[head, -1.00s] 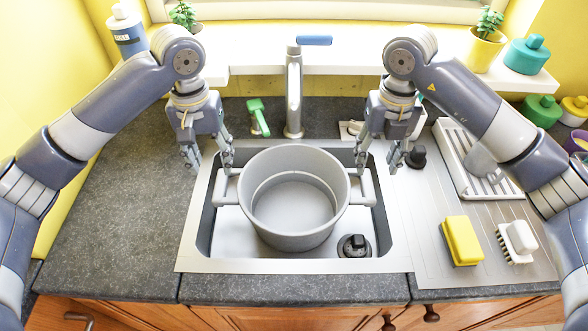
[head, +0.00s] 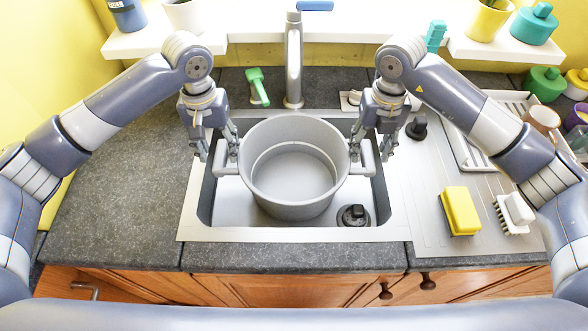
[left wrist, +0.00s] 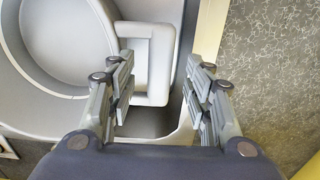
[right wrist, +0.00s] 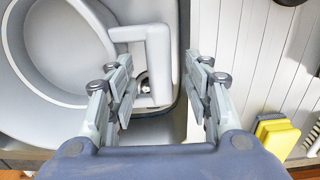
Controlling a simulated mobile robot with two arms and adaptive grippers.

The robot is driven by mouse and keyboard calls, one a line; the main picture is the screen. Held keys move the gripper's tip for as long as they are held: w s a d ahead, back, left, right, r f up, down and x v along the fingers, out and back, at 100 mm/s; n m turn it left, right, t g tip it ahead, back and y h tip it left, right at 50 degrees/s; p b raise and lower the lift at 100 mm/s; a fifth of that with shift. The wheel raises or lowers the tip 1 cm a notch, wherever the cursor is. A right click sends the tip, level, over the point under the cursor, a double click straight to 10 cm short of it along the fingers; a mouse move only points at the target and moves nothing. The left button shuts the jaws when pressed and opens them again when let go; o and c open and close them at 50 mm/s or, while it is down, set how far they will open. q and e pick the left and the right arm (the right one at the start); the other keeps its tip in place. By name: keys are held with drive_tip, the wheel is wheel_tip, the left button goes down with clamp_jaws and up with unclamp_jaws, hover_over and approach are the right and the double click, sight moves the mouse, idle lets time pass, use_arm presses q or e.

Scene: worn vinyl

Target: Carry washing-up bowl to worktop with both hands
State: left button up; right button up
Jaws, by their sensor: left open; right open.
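The grey washing-up bowl (head: 293,207) sits in the sink (head: 225,222), upright and empty, with a handle on each side. My left gripper (head: 215,152) is open just above the bowl's left handle (head: 230,165); in the left wrist view that handle (left wrist: 150,65) lies ahead of the fingers, toward the left finger. My right gripper (head: 374,151) is open just above the right handle (head: 364,160); in the right wrist view that handle (right wrist: 158,65) lies ahead of the fingers, left of the middle of the gap. Neither gripper holds a handle. The dark worktop (head: 110,205) is left of the sink.
The tap (head: 293,60) stands behind the bowl, with a green brush (head: 257,85) beside it. A black plug (head: 353,215) lies in the sink. A yellow sponge (head: 460,211) and a scrubbing brush (head: 514,213) lie on the right drainer. The left worktop is clear.

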sight(220, 154)
use_arm(q)
drive_tip(key=shift+f, duration=1.75)
use_arm(e)
drive_tip(key=shift+f, duration=1.75)
use_arm(q)
clamp_jaws()
use_arm(e)
clamp_jaws()
